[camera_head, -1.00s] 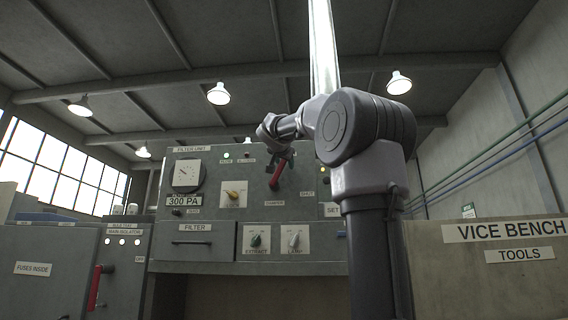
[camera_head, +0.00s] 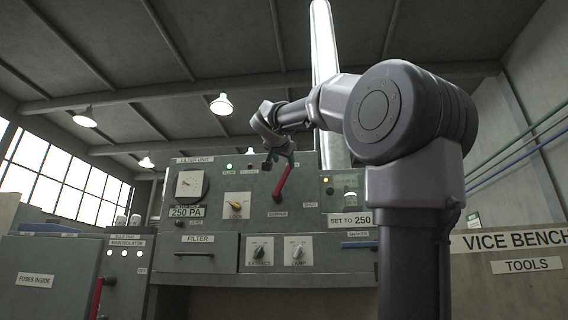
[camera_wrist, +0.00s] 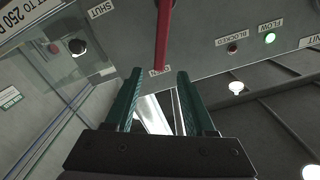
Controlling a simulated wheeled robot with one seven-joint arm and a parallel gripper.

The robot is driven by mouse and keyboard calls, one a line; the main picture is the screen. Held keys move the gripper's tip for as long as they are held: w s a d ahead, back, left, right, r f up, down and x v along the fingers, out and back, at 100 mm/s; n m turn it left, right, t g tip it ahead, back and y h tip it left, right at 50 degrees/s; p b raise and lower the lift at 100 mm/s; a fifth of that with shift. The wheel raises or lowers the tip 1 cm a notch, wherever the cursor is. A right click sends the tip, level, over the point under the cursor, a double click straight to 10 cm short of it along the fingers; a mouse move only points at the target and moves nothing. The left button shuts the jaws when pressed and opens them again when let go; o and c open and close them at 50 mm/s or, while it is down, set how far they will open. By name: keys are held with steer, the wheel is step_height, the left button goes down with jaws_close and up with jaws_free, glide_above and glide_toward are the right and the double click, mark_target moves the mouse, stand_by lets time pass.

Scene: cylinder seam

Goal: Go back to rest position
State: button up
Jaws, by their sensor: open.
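My gripper (camera_head: 274,160) is at the front of the grey filter unit panel (camera_head: 220,220), near the top of the red damper lever (camera_head: 282,182). In the wrist view my gripper (camera_wrist: 160,75) is open, with its two green fingers apart. The red lever (camera_wrist: 163,35) shows beyond the fingertips, in line with the gap between them. Nothing is visibly held. In the head view the fingers are small and hard to make out.
The panel carries a gauge (camera_head: 190,185) above a readout (camera_head: 186,212) of 250 PA, and a sign (camera_head: 350,219) saying SET TO 250. A fuse cabinet (camera_head: 50,275) stands left, a vice bench (camera_head: 510,290) right. The space above the panel looks open.

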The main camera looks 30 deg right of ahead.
stand_by(0.4)
steer(key=s+a+f+n+g+y, duration=0.1)
steer(key=s+a+f+n+y, duration=0.1)
steer(key=f, duration=0.7)
steer(key=s+a+f+n+g+y, duration=0.1)
steer(key=s+f+g+y, duration=0.1)
steer(key=f, duration=0.7)
steer(key=s+a+f+n+g+y, duration=0.1)
steer(key=s+a+f+n+y, duration=0.15)
steer(key=f, duration=0.65)
steer(key=s+a+f+n+g+y, duration=0.1)
steer(key=s+a+f, duration=0.3)
steer(key=f, duration=0.6)
steer(key=s+a+f+n+g+y, duration=0.1)
steer(key=s+a+f+g+y, duration=0.2)
steer(key=s+f, duration=0.3)
step_height(320, 180, down, 4)
steer(key=shift+s+a+f+y, duration=0.15)
steer(key=shift+a+y, duration=0.2)
steer(key=shift+y, duration=0.5)
stand_by(1.4)
